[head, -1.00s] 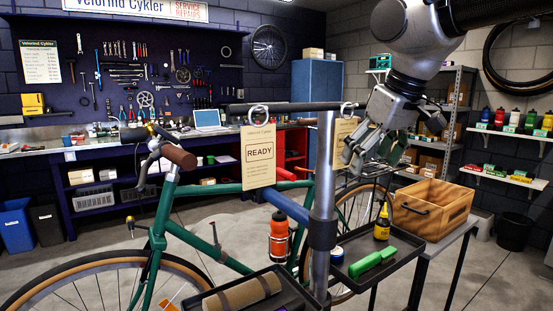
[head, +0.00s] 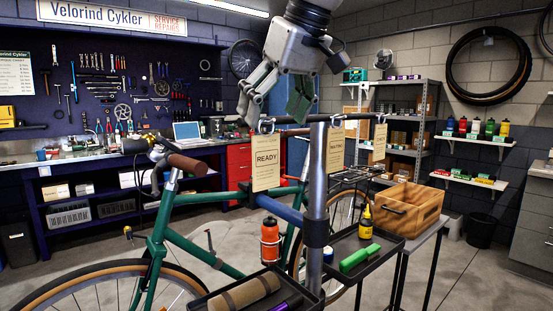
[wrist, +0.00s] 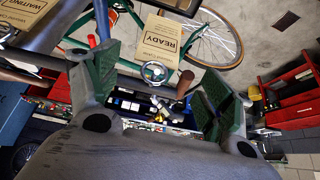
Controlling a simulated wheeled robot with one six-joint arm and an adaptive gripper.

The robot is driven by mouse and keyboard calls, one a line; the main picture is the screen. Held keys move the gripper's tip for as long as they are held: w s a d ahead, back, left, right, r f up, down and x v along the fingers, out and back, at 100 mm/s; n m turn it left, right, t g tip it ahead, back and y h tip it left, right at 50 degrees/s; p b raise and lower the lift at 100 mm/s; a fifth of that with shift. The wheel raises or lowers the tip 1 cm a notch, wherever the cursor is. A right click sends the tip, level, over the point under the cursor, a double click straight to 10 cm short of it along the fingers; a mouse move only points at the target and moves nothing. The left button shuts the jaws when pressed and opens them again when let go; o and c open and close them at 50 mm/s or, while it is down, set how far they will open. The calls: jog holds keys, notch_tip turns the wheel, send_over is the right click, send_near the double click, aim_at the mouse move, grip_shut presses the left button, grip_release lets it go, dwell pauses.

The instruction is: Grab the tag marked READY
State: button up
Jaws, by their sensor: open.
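The tag marked READY (head: 265,163) is a cream card hanging by a ring from the dark bar (head: 290,131), left of the stand's grey post. In the wrist view the READY tag (wrist: 163,40) shows at the top centre, with its metal ring (wrist: 154,71) between my fingers. My gripper (head: 276,108) is open and empty, above the bar and close to the ring of that tag. A second tag reading WAITING (head: 335,148) hangs right of the post, and a third tag (head: 380,141) hangs farther right.
A green bicycle (head: 190,245) stands clamped below the bar. Trays on the stand hold a yellow bottle (head: 366,222) and a green tool (head: 359,254). A wooden crate (head: 425,205) stands at the right. The space above the bar's right half is clear.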

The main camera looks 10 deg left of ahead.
aim_at(267, 145)
jog(key=x, duration=0.7)
jog(key=shift+d+f, duration=0.3)
jog(key=shift+f, duration=0.1)
jog(key=shift+c, duration=0.4)
jog(key=c, duration=0.8)
